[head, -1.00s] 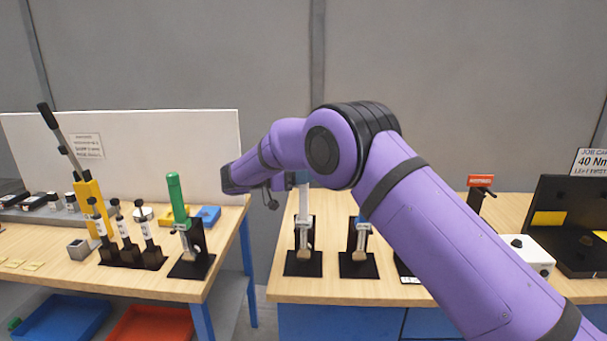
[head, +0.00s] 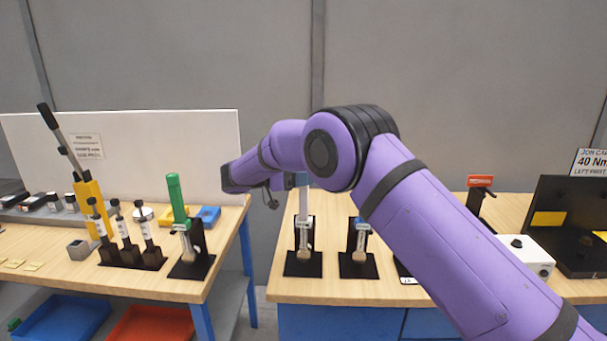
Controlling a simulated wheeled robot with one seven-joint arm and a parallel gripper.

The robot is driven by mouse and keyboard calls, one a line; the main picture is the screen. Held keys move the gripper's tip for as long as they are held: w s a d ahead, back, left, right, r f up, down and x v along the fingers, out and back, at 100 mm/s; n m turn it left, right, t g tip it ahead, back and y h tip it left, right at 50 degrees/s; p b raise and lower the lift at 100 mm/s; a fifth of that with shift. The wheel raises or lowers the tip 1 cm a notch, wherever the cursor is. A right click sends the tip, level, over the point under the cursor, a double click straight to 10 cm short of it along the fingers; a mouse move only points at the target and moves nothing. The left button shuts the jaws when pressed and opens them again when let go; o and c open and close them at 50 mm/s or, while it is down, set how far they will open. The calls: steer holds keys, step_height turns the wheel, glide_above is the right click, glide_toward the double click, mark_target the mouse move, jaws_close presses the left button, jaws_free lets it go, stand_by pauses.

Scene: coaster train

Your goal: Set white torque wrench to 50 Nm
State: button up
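Two upright wrenches stand in black holders on the right bench. The left one (head: 303,235) has a pale shaft, its upper end partly behind my arm; it may be the white torque wrench, but I cannot be sure. The right one (head: 360,237) shows some blue, and its upper part is hidden behind my arm. A green-handled wrench (head: 177,199) stands in a holder on the left bench. The dark end of my arm (head: 229,179) hangs between the benches, above and left of the pale wrench. Its fingers cannot be made out. Scale readings are too small to read.
A job card (head: 590,162) reading 40 Nm stands at far right, by a black panel (head: 570,205) and a white box (head: 527,253). A red-topped stand (head: 480,181) is behind. The left bench holds a yellow lever tool (head: 90,195) and several small tools. A gap separates the benches.

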steer(key=shift+a, duration=0.1)
steer(key=v, duration=1)
steer(key=shift+a, duration=0.25)
steer(key=shift+s, duration=0.1)
